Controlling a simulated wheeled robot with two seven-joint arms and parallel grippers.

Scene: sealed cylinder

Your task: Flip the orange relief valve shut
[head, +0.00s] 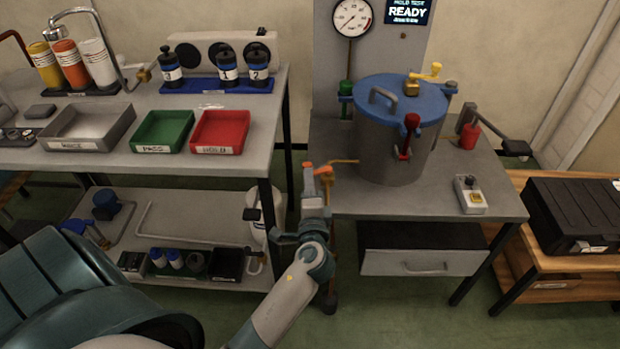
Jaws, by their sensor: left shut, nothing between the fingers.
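The orange relief valve (323,170) shows as small orange parts at the end of a thin brass pipe, left of the steel cylinder (385,150). My left gripper (312,190) is shut and empty, right at the valve and just below its orange parts in the picture. It covers part of the valve, so I cannot tell whether they touch or how the lever is set. The cylinder has a blue lid (400,104) with a yellow-handled valve (425,75) on top and a red-handled clamp (410,125) in front. My right gripper is not in view.
A pressure gauge (352,17) and a READY display (408,11) are behind the cylinder. A black-handled lever with a red base (468,135) and a small switch box (469,195) are at right. The left bench holds a green tray (163,131) and a red tray (219,132).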

